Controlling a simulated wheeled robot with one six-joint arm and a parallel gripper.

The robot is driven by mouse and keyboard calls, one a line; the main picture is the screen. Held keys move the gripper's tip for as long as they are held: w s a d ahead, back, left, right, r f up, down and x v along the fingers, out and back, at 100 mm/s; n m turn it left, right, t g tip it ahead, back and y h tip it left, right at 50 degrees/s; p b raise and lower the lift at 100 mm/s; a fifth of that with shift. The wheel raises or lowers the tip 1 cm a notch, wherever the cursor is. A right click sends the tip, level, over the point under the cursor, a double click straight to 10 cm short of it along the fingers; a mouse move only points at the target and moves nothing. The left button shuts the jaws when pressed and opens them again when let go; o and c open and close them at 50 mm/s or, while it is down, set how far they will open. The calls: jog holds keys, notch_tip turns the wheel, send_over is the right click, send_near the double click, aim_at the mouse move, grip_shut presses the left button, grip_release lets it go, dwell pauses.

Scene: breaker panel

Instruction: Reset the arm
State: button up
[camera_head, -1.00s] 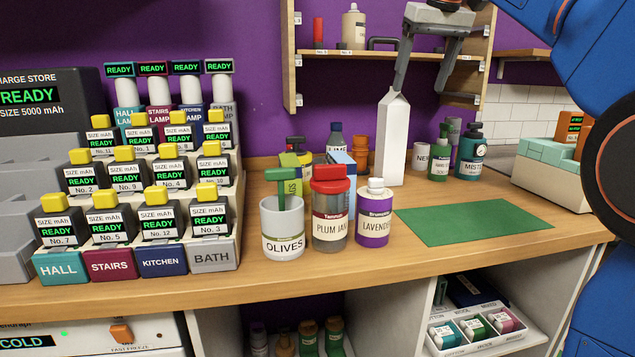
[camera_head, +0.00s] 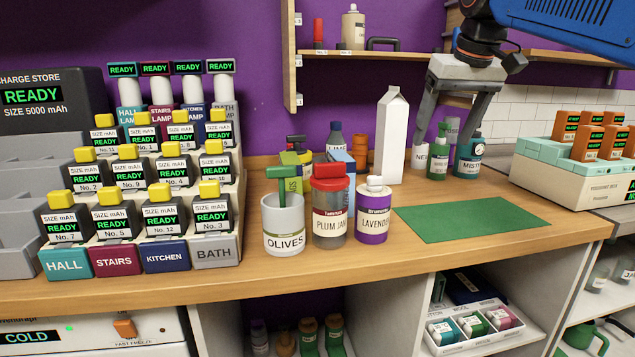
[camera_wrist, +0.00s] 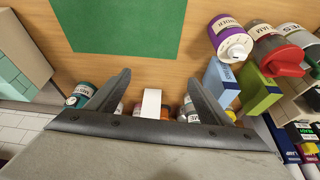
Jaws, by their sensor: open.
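My gripper (camera_head: 448,135) is open and empty. In the head view it hangs in the air at upper right, in front of the back wall, over the far end of the wooden counter. In the wrist view my gripper (camera_wrist: 163,82) shows its two fingers spread apart with nothing held between them. Bottles stand behind and below the fingers, apart from any grip.
A tall white carton (camera_head: 391,137) stands left of my gripper, with a teal bottle (camera_head: 468,158) to the right. Jars and battery racks fill the counter's left. A green mat (camera_head: 468,220) lies clear at front right. A wall shelf (camera_head: 400,54) is close by.

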jog(key=s+d+f, duration=0.1)
jog(key=s+f, duration=0.7)
jog(key=f, duration=0.4)
jog(key=s+d+f+m, duration=0.1)
jog(key=s+f, duration=0.7)
jog(key=f, duration=0.3)
jog(key=s+d+f, duration=0.1)
jog(key=s+f, duration=0.8)
jog(key=f, duration=0.3)
jog(key=shift+d+f+h, duration=0.25)
jog(key=shift+f+h, duration=0.05)
